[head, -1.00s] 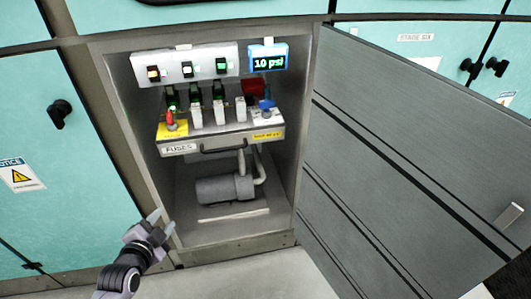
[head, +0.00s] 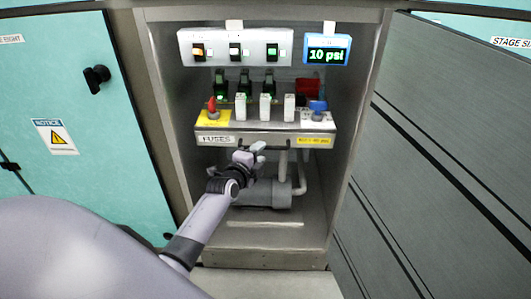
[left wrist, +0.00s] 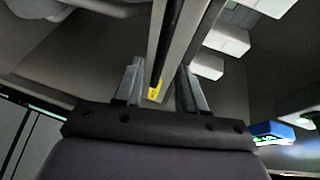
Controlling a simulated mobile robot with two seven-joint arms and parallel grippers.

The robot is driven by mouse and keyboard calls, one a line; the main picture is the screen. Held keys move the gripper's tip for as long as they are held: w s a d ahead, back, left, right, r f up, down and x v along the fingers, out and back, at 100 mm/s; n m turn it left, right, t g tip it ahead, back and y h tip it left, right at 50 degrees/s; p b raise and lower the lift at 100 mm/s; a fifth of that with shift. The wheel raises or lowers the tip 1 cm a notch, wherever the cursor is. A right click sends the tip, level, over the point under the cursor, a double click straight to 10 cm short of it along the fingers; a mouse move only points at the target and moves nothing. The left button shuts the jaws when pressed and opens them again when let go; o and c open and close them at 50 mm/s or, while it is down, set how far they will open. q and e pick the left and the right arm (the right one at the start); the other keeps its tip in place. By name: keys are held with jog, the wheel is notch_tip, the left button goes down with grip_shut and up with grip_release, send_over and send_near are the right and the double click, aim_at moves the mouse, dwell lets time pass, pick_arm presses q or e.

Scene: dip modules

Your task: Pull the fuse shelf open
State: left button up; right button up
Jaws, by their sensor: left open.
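The fuse shelf (head: 264,139) is a grey metal tray inside the open cabinet, with a "FUSES" label at left and a yellow label at right on its front. In the left wrist view, the shelf front (left wrist: 193,38) and a dark bar, likely the handle, run between the open fingers (left wrist: 160,85). Whether the fingers touch the bar I cannot tell. My right gripper is not in view.
Above the shelf are a switch panel (head: 235,47) and a blue display reading 10 psi (head: 327,50). White fuses, a red knob (head: 212,104) and a blue knob (head: 317,106) stand on the shelf. A grey pump (head: 262,193) sits below. The open cabinet door (head: 450,150) is at right.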

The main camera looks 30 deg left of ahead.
pick_arm(q)
jog(key=shift+b+x, duration=0.5)
jog(key=shift+x, duration=1.2)
grip_shut()
